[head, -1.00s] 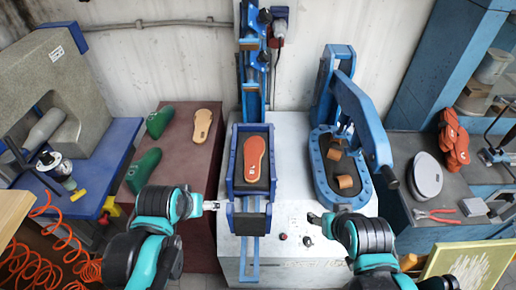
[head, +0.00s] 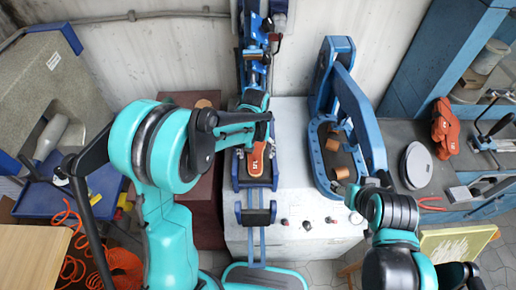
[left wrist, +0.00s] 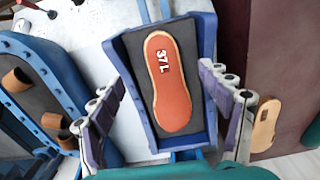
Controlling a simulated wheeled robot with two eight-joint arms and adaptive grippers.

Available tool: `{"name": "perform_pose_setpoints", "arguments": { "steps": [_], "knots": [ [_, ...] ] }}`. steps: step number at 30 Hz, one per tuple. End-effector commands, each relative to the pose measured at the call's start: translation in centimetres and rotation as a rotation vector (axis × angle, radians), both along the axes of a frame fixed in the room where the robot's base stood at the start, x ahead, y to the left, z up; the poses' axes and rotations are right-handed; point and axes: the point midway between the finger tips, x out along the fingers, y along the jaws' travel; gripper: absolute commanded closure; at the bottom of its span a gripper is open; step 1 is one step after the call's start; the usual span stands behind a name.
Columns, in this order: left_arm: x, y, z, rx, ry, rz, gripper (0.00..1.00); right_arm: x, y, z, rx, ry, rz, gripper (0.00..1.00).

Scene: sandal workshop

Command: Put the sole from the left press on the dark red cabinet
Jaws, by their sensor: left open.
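The orange-red sole (head: 257,160) lies in the tray of the blue left press (head: 237,178), partly hidden by my left arm. In the left wrist view the sole (left wrist: 168,85) is fully seen, marked 37L, flat on the tray's dark pad. My left gripper (head: 262,128) is over the press. In the left wrist view it (left wrist: 165,115) is open and empty, with one finger on each side of the tray. The dark red cabinet (head: 208,205) stands left of the press, mostly behind my left arm. My right gripper (head: 352,195) is near the right press; its fingers are unclear.
A tan sole (left wrist: 265,125) lies on the cabinet top. The right blue press (head: 320,165) holds copper-coloured pieces and shares the white base (head: 290,240). A grey disc (head: 416,165) and red pliers lie on the right bench. Orange hoses hang at lower left.

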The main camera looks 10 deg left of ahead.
Motion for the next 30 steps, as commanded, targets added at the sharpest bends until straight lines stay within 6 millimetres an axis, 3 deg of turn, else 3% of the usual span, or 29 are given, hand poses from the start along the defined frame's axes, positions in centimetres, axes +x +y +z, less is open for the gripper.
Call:
{"name": "perform_pose_setpoints", "arguments": {
  "steps": [8, 24, 30],
  "knots": [
    [0.0, 0.0, -1.9, 0.0, -0.001, 0.0, 0.22, 0.0, 0.0, -1.5, 0.0, 0.0, 0.0, 0.4],
    [0.0, 0.0, -7.6, -0.001, -0.002, -0.001, 0.22, 0.0, 0.0, -5.7, 0.0, 0.0, 0.0, 0.4],
    [0.0, 0.0, -8.8, -0.001, -0.002, -0.001, 0.22, 0.0, 0.0, -6.8, 0.0, 0.0, 0.0, 0.4]
  ]
}}
